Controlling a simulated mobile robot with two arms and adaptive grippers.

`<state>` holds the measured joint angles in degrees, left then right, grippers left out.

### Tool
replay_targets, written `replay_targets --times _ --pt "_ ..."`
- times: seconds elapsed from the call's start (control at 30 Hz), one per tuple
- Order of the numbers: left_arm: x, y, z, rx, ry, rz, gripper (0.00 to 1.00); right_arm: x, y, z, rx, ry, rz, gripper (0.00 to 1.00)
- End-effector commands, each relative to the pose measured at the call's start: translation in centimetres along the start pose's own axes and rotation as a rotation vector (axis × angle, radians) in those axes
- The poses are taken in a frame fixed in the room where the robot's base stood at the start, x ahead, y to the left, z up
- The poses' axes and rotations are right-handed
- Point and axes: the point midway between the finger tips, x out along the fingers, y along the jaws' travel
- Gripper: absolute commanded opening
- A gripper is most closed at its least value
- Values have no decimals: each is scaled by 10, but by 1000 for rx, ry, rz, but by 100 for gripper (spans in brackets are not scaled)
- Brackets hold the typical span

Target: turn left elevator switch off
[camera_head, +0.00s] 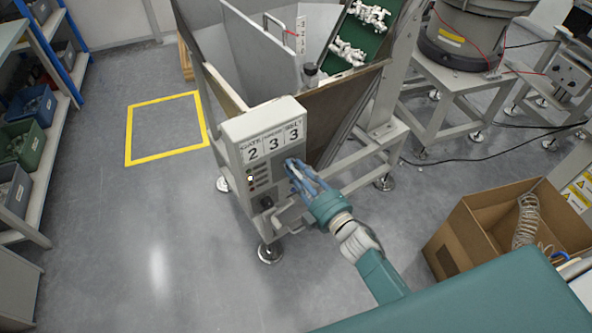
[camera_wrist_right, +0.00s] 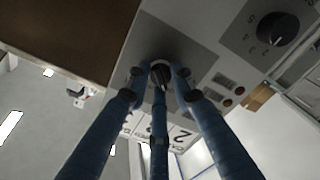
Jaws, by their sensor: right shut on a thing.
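The grey control box (camera_head: 240,140) stands at the front of the elevator machine, with number cards reading 2, 3, 3 on top. My right gripper (camera_head: 291,167) reaches in from the lower right to the right part of its front face. In the right wrist view, its blue fingers (camera_wrist_right: 160,78) are closed around a dark knob (camera_wrist_right: 160,70) on a grey plate. The fingers hide much of this knob, and its pointer setting cannot be read. A second black knob (camera_wrist_right: 272,27) has a dial scale; it also shows low on the box in the head view (camera_head: 266,203). My left gripper is not in view.
Small indicator lights (camera_head: 250,178) sit left on the box. A green belt (camera_head: 362,35) carries white parts above. A cardboard box (camera_head: 490,225) stands at right, shelves with bins (camera_head: 28,145) at left. The floor (camera_head: 150,235) left of the machine is clear.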

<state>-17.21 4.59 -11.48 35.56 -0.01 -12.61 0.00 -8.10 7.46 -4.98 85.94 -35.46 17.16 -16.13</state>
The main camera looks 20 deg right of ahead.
Motion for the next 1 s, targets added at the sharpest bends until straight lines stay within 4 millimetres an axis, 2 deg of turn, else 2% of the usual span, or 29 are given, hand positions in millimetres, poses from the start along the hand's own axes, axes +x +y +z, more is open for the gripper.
replay_targets --times 0.17,0.2,0.3,0.67,0.77,1.0 --pt "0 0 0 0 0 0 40 -2 -4 2 -5 -5 -7 0" --pt "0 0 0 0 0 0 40 -2 -4 2 -5 -5 -7 26" --pt "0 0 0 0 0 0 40 -1 -4 2 -4 -4 -7 42" --pt "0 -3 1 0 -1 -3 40 -6 -2 1 0 -3 -4 42" --pt "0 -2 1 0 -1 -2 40 -19 -3 2 0 -4 -5 42" --pt "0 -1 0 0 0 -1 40 -71 -3 2 0 -6 -8 42"
